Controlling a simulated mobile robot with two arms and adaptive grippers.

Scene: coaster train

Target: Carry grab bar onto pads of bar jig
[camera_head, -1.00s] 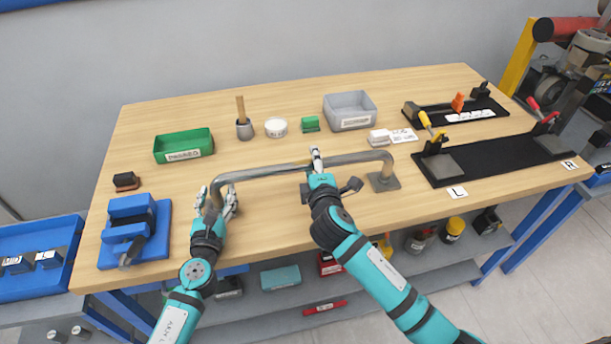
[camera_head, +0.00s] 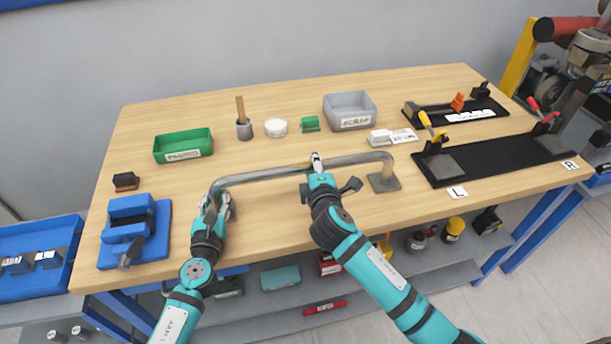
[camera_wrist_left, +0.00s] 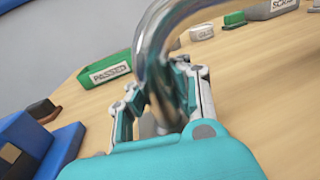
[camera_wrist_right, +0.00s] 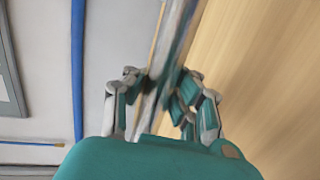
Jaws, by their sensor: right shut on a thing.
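The grab bar (camera_head: 265,173) is a shiny metal tube with bent ends, along the table's front. Its right foot flange (camera_head: 384,182) looks set on the tabletop; its left foot is hidden by my left gripper. My left gripper (camera_head: 217,203) has its fingers either side of the bar's left leg, which also shows in the left wrist view (camera_wrist_left: 155,60); whether both pads touch cannot be told. My right gripper (camera_head: 316,165) is shut on the bar's straight span (camera_wrist_right: 165,70). The bar jig (camera_head: 500,160) is a black board at right with grey pads and yellow and red clamps.
A blue fixture (camera_head: 135,235) stands left of my left gripper. A green bin (camera_head: 183,146), a pot (camera_head: 244,130), a white tub (camera_head: 276,127) and a grey scrap bin (camera_head: 350,111) stand behind the bar. Bare wood lies between the bar's right foot and the jig.

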